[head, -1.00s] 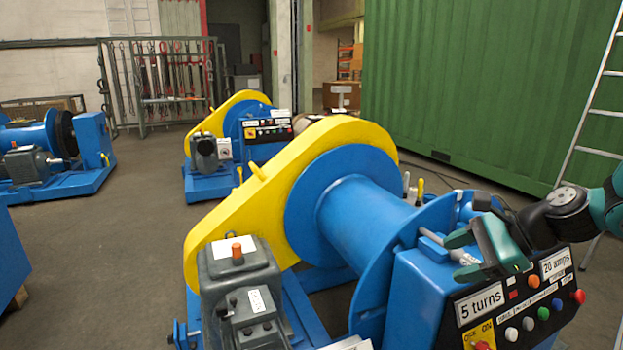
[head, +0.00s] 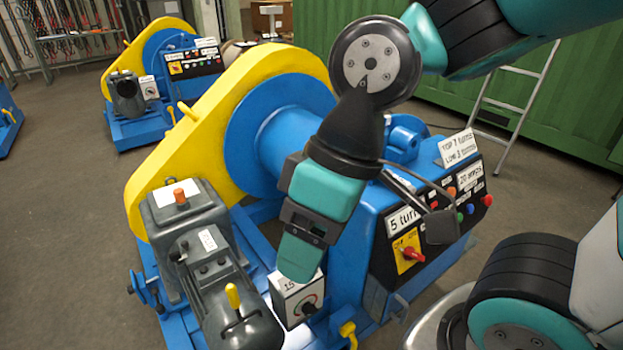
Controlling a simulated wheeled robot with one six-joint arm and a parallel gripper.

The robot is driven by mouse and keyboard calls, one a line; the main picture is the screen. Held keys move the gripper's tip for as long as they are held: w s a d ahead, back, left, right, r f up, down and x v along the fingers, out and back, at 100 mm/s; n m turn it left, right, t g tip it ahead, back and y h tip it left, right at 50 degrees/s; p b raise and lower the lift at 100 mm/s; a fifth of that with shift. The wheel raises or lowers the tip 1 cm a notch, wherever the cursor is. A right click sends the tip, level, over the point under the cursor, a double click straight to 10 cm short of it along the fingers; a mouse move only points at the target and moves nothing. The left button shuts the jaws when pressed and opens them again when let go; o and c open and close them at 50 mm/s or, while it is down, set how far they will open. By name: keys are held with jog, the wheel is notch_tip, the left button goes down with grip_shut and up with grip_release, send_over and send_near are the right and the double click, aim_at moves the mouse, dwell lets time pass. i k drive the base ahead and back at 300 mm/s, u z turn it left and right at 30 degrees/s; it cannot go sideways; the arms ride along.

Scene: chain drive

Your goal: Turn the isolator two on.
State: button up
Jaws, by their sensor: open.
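A white switch box (head: 296,298) with a round dark knob (head: 309,306) sits low at the front of the near blue winch. Its label starts with what looks like "15" or "IS"; my gripper hides the rest. A red rotary handle (head: 413,255) on a yellow OFF/ON plate is on the winch's black panel (head: 385,270). I cannot read which one is isolator two. My gripper (head: 299,262) is open and points down, its teal fingertip just above and in front of the white box in the picture. Contact cannot be told, and the far finger is hidden.
A grey motor (head: 215,290) with a yellow lever stands left of the white box. The yellow chain guard (head: 150,190) and blue drum (head: 290,140) rise behind. A similar winch (head: 150,125) stands farther back. A ladder (head: 515,110) leans at the right. Open floor lies left.

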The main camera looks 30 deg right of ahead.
aim_at(410, 253)
jog(key=u, duration=2.1)
jog(key=i, duration=0.55)
jog(key=z, duration=2.65)
